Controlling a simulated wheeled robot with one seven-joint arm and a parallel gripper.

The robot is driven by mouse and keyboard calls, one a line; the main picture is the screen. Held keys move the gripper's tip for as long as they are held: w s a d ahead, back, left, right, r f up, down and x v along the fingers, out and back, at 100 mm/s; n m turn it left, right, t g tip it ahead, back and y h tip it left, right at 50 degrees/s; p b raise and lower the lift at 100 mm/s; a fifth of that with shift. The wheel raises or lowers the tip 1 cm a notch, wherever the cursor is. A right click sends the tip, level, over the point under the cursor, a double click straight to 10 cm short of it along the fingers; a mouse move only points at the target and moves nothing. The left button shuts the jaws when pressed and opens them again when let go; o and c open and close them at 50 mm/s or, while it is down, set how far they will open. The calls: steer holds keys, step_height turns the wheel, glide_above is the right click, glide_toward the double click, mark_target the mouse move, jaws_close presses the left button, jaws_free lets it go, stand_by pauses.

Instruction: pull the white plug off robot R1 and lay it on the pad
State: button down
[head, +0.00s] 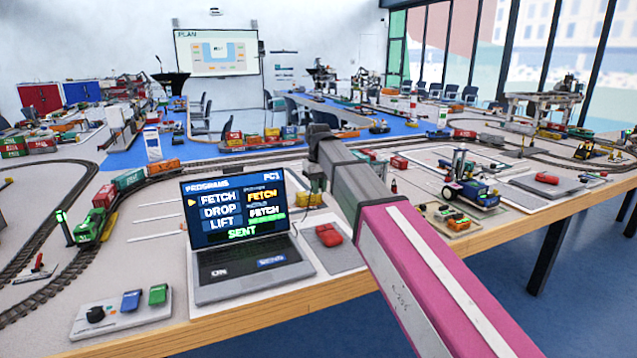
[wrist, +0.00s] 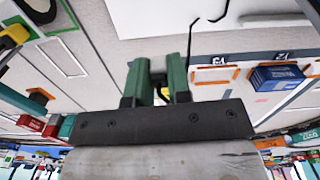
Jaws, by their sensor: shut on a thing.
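In the wrist view, my gripper (wrist: 158,66) has its two green fingers close together, with a small dark-and-yellow thing (wrist: 160,92) between their bases. I cannot tell what that thing is. In the head view, my arm reaches in from the lower right and hides its fingertips. I cannot make out the white plug in either view. A small yellow machine (head: 313,187) stands just below the arm's far end; whether it is robot R1 I cannot tell. A grey pad (head: 343,258) with a red object (head: 328,236) on it lies right of the laptop.
An open laptop (head: 248,238) and a control box (head: 122,312) with coloured buttons stand at the table's front. A blue vehicle (head: 470,190) stands to the right. Train tracks curve around the table. In the wrist view, a blue container (wrist: 277,76) sits near orange frames.

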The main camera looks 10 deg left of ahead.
mark_target(318, 220)
steer(key=shift+f, duration=4.5)
steer(key=shift+f, duration=0.6)
steer(key=c, duration=1)
jaws_free()
